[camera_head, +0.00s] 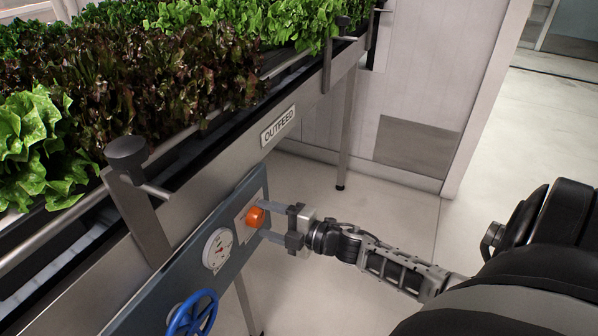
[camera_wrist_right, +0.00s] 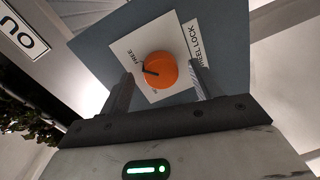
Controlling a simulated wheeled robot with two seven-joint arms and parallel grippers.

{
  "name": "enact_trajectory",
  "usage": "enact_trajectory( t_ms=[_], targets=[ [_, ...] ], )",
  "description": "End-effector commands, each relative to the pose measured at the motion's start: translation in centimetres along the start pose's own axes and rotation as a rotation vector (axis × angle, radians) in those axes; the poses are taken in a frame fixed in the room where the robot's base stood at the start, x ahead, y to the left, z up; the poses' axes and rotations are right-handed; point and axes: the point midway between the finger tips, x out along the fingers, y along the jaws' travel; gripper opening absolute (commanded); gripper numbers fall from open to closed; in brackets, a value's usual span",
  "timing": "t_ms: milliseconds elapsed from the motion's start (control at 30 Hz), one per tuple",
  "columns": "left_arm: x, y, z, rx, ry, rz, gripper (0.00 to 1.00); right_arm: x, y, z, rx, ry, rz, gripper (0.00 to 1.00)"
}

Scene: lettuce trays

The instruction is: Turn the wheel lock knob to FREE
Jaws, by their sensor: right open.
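The orange wheel lock knob (camera_head: 255,217) sits on a pale label plate on the dark blue panel below the OUTFEED sign. It also shows in the right wrist view (camera_wrist_right: 163,72), with a black pointer mark on its left side, toward the word FREE (camera_wrist_right: 138,57). The other position label, below the knob, is too small to read. My right gripper (camera_head: 267,221) is open, facing the panel. Its two fingers (camera_wrist_right: 162,90) stand on either side of the knob, with visible gaps; I cannot tell how deep they reach. My left gripper is not in view.
A white dial gauge (camera_head: 217,249) and a blue handwheel (camera_head: 192,315) are on the same panel (camera_head: 186,270), left of the knob. Lettuce trays lie on the conveyor above. The floor to the right is open.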

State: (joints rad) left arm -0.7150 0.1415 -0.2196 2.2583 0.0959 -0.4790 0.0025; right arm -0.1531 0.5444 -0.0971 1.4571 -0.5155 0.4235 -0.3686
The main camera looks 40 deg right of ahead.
Motion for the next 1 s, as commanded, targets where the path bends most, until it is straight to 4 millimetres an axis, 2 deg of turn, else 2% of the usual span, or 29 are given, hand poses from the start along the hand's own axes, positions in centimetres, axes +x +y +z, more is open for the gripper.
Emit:
enact_trajectory(
  t_ms=[400, 600, 800, 1000],
  targets=[
    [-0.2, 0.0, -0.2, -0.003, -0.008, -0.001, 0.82, -9.6, 0.0, 0.0, 0.000, -0.001, -0.005, 0.64],
    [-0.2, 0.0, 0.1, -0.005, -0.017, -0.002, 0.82, -13.2, 0.0, 0.0, 0.001, -0.001, -0.002, 0.64],
    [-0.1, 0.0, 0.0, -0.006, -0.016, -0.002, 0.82, -14.8, 0.1, 0.0, -0.001, 0.000, 0.000, 0.64],
    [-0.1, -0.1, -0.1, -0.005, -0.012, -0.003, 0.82, -14.9, 0.1, 0.0, -0.001, 0.000, 0.000, 0.64]
  ],
)
